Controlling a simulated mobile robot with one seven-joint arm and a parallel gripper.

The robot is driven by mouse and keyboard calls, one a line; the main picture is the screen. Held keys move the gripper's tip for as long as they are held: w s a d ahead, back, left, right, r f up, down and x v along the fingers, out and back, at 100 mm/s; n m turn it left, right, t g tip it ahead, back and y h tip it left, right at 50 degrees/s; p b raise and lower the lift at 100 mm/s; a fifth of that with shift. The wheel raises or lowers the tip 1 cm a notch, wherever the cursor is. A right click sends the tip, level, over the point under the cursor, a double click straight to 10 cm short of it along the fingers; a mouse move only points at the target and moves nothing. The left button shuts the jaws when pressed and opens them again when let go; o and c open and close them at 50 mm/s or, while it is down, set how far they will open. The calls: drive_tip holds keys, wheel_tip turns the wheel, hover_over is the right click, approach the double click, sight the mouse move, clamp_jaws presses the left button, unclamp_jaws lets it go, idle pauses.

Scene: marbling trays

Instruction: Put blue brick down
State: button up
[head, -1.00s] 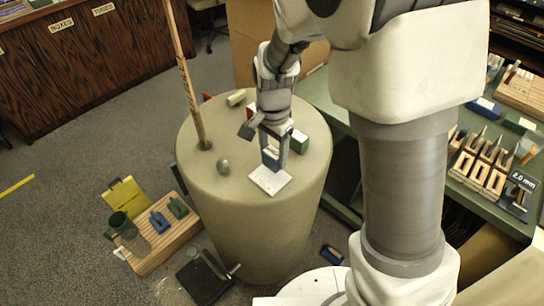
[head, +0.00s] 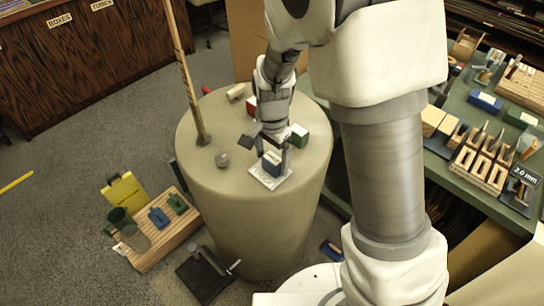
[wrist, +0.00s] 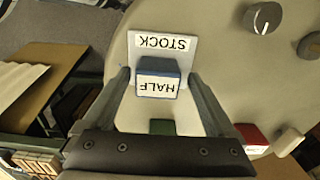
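The blue brick (head: 272,163), with a white top label reading HALF, stands on a white plate (head: 257,177) marked STOCK on the round drum top. In the wrist view the brick (wrist: 158,83) is upright near the plate's (wrist: 178,48) edge closest to my gripper. My gripper (head: 275,157) is low over the plate. The brick's underside is hidden.
A green block (head: 299,135), a red block (head: 251,106) and a pale block (head: 236,92) are on the drum top (head: 205,178) near my gripper. The drum's front left is clear.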

sight(273, 157)
drive_tip(key=shift+r, duration=0.1)
wheel_tip(273, 157, up, 12)
drive_tip(key=p, duration=0.2)
drive_tip(key=s+d+r+n+t, duration=0.5)
drive_tip(key=s+d+r+n, duration=0.4)
drive_tip(key=s+d+r, duration=0.3)
drive_tip(key=s+r, duration=0.1)
drive_tip(key=s, duration=0.2)
drive_tip(key=shift+s+d+t, duration=0.3)
drive_tip(key=shift+d, duration=0.1)
drive_tip(key=shift+r+p, duration=0.6)
drive_tip(key=shift+p, duration=0.1)
